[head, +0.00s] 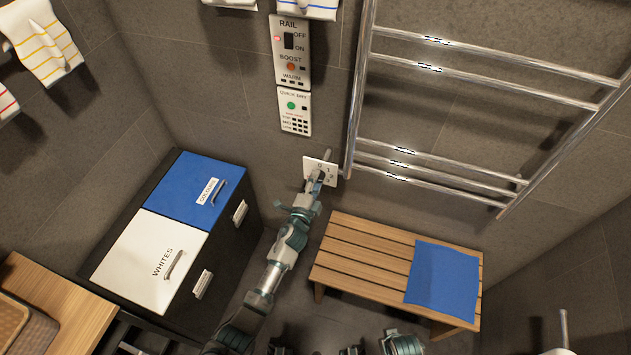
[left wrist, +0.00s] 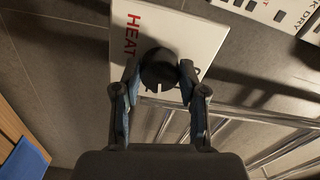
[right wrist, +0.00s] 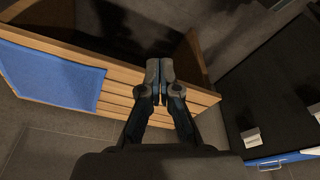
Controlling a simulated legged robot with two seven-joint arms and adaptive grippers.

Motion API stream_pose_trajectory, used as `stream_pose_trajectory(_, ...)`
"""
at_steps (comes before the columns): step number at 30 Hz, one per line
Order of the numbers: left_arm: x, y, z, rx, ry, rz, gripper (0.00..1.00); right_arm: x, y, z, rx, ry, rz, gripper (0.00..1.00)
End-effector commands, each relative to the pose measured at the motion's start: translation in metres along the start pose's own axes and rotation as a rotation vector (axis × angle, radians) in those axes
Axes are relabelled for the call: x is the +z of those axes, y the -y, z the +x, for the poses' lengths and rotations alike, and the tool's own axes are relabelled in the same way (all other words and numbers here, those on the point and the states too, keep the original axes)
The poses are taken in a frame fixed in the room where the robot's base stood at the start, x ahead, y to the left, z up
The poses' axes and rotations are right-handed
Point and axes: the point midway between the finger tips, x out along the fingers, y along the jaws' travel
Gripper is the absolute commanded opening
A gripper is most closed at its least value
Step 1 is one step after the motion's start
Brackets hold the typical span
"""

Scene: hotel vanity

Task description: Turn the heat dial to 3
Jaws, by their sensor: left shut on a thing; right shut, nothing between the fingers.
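The heat dial (left wrist: 160,72) is a round black knob with a white pointer line on a white plate (left wrist: 195,30) marked HEAT in red. In the left wrist view my left gripper (left wrist: 160,75) is shut on the dial, one finger on each side. In the head view the plate (head: 309,166) is on the wall, and my left gripper (head: 318,181) covers the dial and part of the numbers. The pointer's exact number cannot be read. My right gripper (right wrist: 160,70) is shut and empty, in front of the wooden bench in the right wrist view.
A chrome towel rail (head: 470,105) is on the wall right of the plate. The rail control panel (head: 290,52) is above it. A slatted bench (head: 365,250) with a blue towel (head: 443,280) stands below right. A laundry cabinet with a blue lid (head: 190,185) and white lid (head: 140,250) is left.

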Motion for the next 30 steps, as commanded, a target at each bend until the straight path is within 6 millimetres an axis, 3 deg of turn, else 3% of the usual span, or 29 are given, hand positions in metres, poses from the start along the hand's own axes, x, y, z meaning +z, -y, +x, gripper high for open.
stream_pose_trajectory(17, -0.002, -0.008, -0.002, 0.012, -0.006, 0.547, 0.07, 0.0, 0.0, 0.001, -0.001, 0.0, 0.0, 0.0)
stream_pose_trajectory(30, -0.001, -0.01, -0.002, 0.014, -0.008, 0.88, 0.06, 0.004, 0.001, 0.014, -0.001, 0.008, -0.002, 0.0)
